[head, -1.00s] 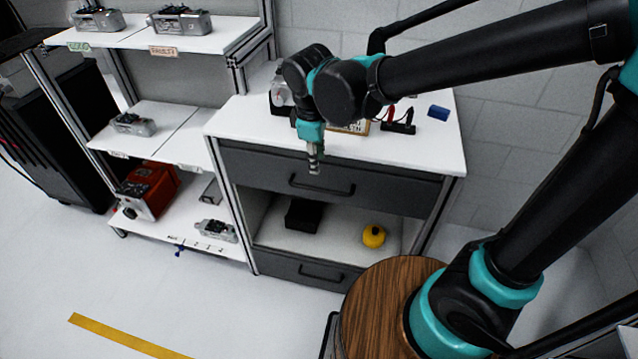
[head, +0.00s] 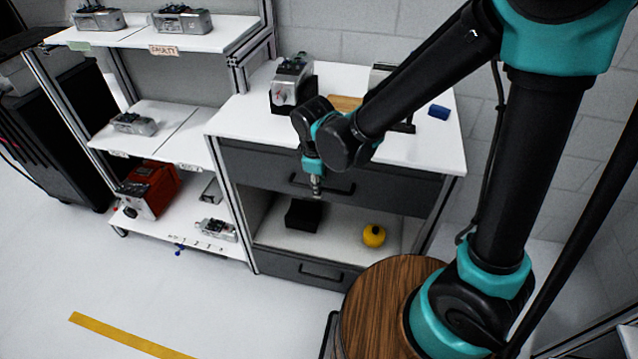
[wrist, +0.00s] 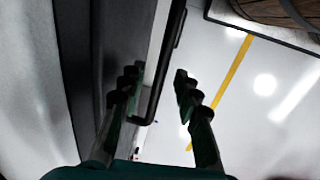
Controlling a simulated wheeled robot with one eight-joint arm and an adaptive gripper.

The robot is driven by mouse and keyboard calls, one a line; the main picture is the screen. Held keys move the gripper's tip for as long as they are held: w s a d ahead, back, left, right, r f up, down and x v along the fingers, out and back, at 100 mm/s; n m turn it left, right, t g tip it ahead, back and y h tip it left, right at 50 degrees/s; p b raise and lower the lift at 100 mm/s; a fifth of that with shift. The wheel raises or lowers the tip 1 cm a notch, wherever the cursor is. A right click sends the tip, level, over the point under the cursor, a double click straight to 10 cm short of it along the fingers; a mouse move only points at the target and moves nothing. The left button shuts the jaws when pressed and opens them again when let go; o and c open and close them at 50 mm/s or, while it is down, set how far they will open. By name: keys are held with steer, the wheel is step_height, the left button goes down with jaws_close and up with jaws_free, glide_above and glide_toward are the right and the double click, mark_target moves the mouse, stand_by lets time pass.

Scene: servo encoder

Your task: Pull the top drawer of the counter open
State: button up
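The counter (head: 440,150) has a white top and a dark grey top drawer (head: 400,188), which looks shut. Its black bar handle (head: 343,190) is partly hidden behind my gripper (head: 316,187) in the head view. In the wrist view, my gripper (wrist: 157,85) is open, with its two ribbed fingers apart. The handle (wrist: 165,65) shows in the gap between the fingers, and the drawer front (wrist: 120,40) lies to the left. I cannot tell whether a finger touches the handle.
Below the top drawer, an open shelf holds a black box (head: 303,214) and a yellow round object (head: 373,236). A lower drawer (head: 300,270) is beneath. A metal device (head: 292,82) and a blue block (head: 438,112) are on the counter. Shelving (head: 150,115) stands at left.

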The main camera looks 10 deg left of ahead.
jaws_close()
stand_by(0.3)
steer(key=shift+s, duration=0.1)
